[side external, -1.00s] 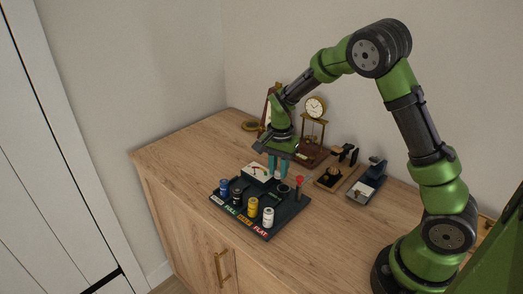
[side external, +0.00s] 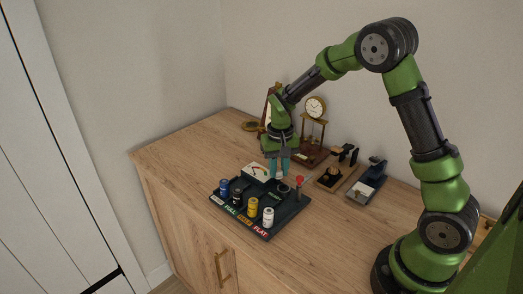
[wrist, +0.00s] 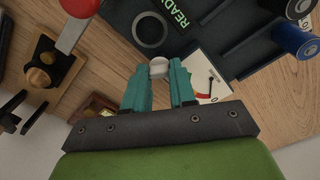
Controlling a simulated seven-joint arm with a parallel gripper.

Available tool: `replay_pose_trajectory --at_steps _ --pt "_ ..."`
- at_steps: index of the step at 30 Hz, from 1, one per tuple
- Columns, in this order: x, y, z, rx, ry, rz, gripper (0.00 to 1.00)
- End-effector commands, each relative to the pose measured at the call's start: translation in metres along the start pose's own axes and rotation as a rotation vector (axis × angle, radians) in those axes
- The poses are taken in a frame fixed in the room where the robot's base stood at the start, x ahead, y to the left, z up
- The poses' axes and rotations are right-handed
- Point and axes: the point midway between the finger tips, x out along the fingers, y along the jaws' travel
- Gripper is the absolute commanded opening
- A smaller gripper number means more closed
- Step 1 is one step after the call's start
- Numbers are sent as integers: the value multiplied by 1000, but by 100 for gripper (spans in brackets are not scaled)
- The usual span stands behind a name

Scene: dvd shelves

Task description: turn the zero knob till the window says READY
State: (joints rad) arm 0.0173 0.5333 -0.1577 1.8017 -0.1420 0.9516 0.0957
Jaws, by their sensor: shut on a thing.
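A dark tester board (side external: 240,190) stands on the wooden top, with a white needle dial (side external: 256,171) at its back. The zero knob (wrist: 158,69) is a small pale round piece. The teal fingers of my gripper (wrist: 159,72) are shut on its sides; my gripper (side external: 279,175) points down beside the dial in the side view. The window (wrist: 184,14) shows green letters reading READY, cut by the top edge of the wrist view. The fingers hide part of the knob, and any mark on it cannot be read.
Several batteries, including a blue one (side external: 224,187) and a white one (side external: 268,217), stand along the board's front. A red-topped lever (side external: 299,181) rises at its right. A round socket ring (wrist: 150,30) lies near the knob. A clock (side external: 315,107) and small stands are behind.

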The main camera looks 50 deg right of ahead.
Motion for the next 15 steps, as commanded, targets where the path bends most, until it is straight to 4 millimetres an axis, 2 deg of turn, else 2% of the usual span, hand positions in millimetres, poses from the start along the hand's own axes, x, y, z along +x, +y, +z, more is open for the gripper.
replay_pose_trajectory --at_steps 15 --pt "-1 0 -1 -55 3 -1 0"
